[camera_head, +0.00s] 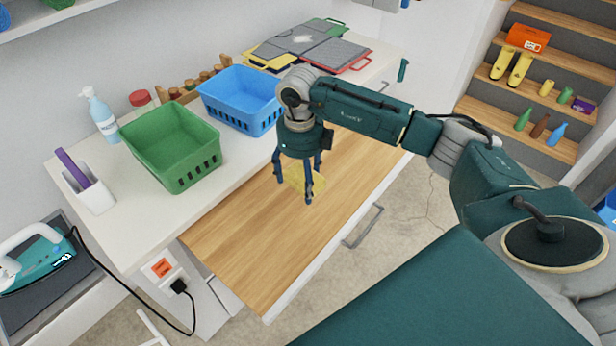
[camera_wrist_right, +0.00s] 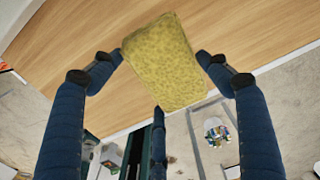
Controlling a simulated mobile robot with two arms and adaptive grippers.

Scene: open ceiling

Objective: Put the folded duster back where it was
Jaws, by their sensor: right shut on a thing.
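The folded duster (camera_head: 305,179) is a yellow, fuzzy, roughly rectangular cloth. My right gripper (camera_head: 303,183) is shut on it above the light wood surface (camera_head: 250,232), which looks like the inside of a pulled-out drawer. In the right wrist view the duster (camera_wrist_right: 165,60) sits between the blue fingers of the gripper (camera_wrist_right: 160,70), with wood behind it. I cannot tell whether the duster touches the wood. My left gripper is not in view.
A green basket (camera_head: 172,150) and a blue basket (camera_head: 240,100) stand on the white counter. The drawer handle (camera_head: 362,228) juts out at the front. An iron (camera_head: 35,255) is at the lower left. The wood left of the duster is clear.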

